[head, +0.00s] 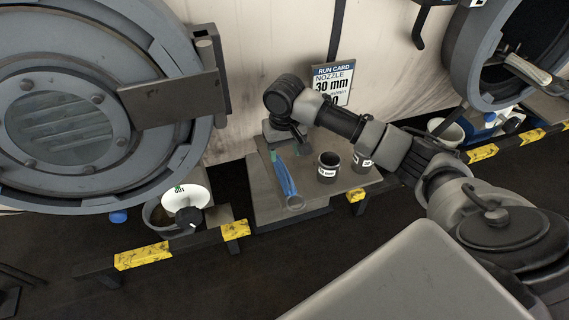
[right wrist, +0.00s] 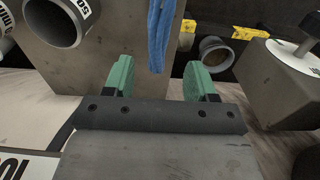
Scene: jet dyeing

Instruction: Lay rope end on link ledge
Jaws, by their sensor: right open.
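A blue rope end (head: 284,176) shows over the small grey table (head: 262,208) between the two machines; it also shows in the right wrist view (right wrist: 160,36). I cannot tell whether it rests on the tabletop. My right gripper (head: 279,150) is just behind the rope in the head view. In the right wrist view its green fingers (right wrist: 158,68) stand apart, with the rope's tip in line with the gap. The gripper is open and holds nothing. I cannot tell which surface is the link ledge. My left gripper is out of view.
Two dark nozzle cups, one in front (head: 328,167) and one behind (head: 361,162), stand right of the rope. A large round machine door (head: 70,120) is at left. Yellow-marked rails (head: 143,256) run low in front.

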